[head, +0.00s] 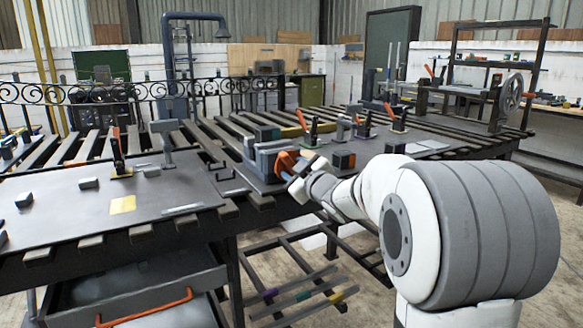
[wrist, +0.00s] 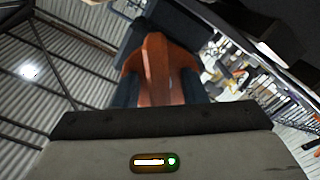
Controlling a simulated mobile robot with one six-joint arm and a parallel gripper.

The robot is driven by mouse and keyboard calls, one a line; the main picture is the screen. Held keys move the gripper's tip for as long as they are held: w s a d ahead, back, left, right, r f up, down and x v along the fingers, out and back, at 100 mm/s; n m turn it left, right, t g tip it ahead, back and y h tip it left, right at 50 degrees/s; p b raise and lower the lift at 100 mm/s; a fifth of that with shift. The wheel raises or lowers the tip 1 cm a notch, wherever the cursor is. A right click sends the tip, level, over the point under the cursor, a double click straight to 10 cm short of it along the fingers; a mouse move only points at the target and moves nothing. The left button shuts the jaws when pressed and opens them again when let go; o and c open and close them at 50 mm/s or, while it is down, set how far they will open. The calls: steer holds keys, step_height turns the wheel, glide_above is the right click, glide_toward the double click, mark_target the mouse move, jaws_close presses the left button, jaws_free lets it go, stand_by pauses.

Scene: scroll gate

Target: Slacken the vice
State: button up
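The vice (head: 262,158) is a grey-blue block-like body near the front edge of the workbench. Its orange handle (head: 287,163) is on the side facing my arm. My gripper (head: 295,174) is at that handle, reaching in from the right. In the wrist view the orange handle (wrist: 158,70) fills the space between my two dark fingers, and my gripper (wrist: 160,88) appears shut on it, with no clear gap on either side. The vice's jaws are not clear enough to tell how far apart they are.
A dark slatted workbench (head: 140,234) carries toggle clamps with red handles (head: 117,145), small grey blocks (head: 88,183) and a yellow plate (head: 122,205). A drawer with an orange handle (head: 145,308) juts out below.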

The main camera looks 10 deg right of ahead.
steer(key=p+v, duration=0.1)
steer(key=v, duration=0.5)
steer(key=shift+s, duration=0.4)
steer(key=shift+d, duration=0.15)
